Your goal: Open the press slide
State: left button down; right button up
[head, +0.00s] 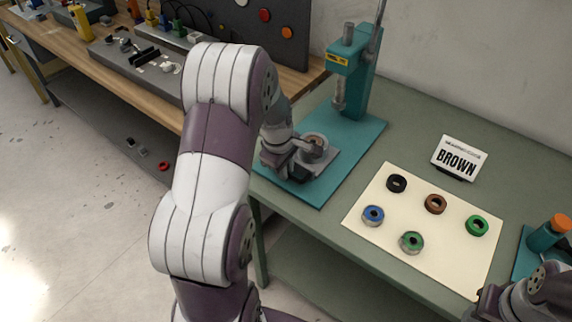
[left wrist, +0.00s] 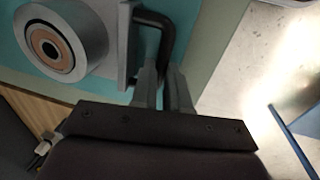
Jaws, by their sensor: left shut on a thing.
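The teal press (head: 352,75) stands at the back left of the green table, its grey ram (head: 339,95) pointing down. Its grey slide (head: 322,163) lies low on the teal base and carries a round holder (head: 314,146). In the left wrist view the holder (left wrist: 90,35) has a brownish ring with a dark centre inside. A dark bent handle (left wrist: 154,18) is fixed to the slide's edge. My left gripper (left wrist: 163,92) is shut on this handle; it also shows in the head view (head: 297,148). How far the slide sits from under the ram is unclear. My right gripper (head: 482,300) is partly cut off.
A cream mat (head: 375,238) with several coloured rings lies right of the press. A BROWN sign (head: 459,157) stands behind it. A teal and orange tool (head: 548,232) stands at the right edge. A wooden bench (head: 300,80) with fixtures is at the left.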

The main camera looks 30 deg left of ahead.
pick_arm(q)
jog(key=c, duration=1.1)
grip_release()
jog(key=r, duration=0.4)
jog(key=s+r, duration=0.1)
jog(key=r, duration=0.3)
jog(key=s+r, duration=0.1)
jog(key=r, duration=0.3)
jog(key=shift+s+a+r, duration=0.1)
jog(key=shift+r, duration=0.15)
